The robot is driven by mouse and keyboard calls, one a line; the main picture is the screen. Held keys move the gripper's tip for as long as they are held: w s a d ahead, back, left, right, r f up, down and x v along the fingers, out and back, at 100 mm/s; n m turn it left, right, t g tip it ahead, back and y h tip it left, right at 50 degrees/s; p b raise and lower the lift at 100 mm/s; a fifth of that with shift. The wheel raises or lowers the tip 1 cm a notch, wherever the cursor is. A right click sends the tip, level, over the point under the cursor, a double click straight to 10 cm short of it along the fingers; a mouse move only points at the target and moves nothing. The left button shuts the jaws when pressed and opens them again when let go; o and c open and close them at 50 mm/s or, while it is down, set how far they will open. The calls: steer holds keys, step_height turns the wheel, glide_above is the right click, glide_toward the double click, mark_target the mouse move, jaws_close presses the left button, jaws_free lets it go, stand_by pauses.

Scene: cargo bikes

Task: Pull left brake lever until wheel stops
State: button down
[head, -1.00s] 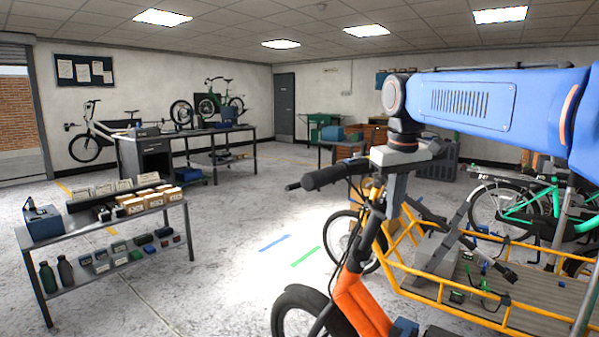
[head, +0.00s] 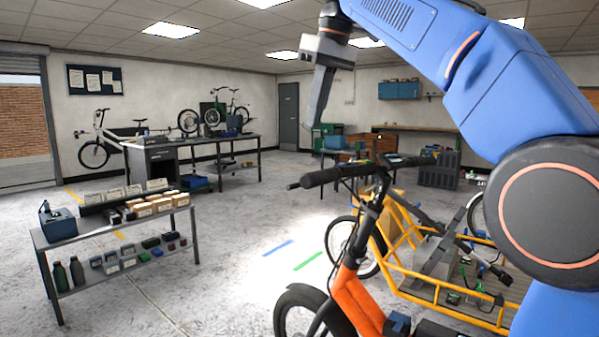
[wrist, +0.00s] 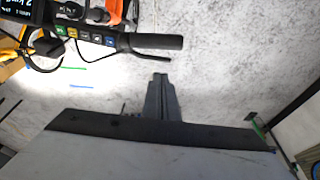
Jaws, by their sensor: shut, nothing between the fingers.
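The orange bike (head: 360,303) stands at lower centre right in the head view. Its black handlebar grip (head: 322,177) points left; it shows at the top of the wrist view (wrist: 155,41). The thin black brake lever (wrist: 150,58) runs beside that grip, apart from my gripper. A dark-tyred wheel (head: 296,306) is partly cut off at the bottom; I cannot tell whether it turns. My gripper (head: 314,142) is shut and empty, hanging above the grip in the head view. In the wrist view its fingers (wrist: 160,76) are together over the floor.
A yellow-railed cargo bed (head: 430,287) lies right of the handlebar, partly hidden by my arm. A display and buttons (wrist: 70,33) sit on the handlebar. A shelf table (head: 120,222) with boxes and bottles stands at left. The floor between shelf and bike is clear.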

steer(key=shift+s+a+r, duration=0.1)
steer(key=shift+a+r, duration=0.05)
steer(key=x, duration=1.4)
stand_by(0.5)
steer(key=shift+w+a+f+m+t+h, duration=0.45)
steer(key=shift+w+a+m+t+h, duration=0.2)
steer(key=shift+m, duration=0.45)
steer(key=shift+w+a+f, duration=0.15)
steer(key=shift+w+a, duration=0.05)
steer(key=shift+w, duration=0.15)
steer(key=shift+f, duration=0.1)
stand_by(1.0)
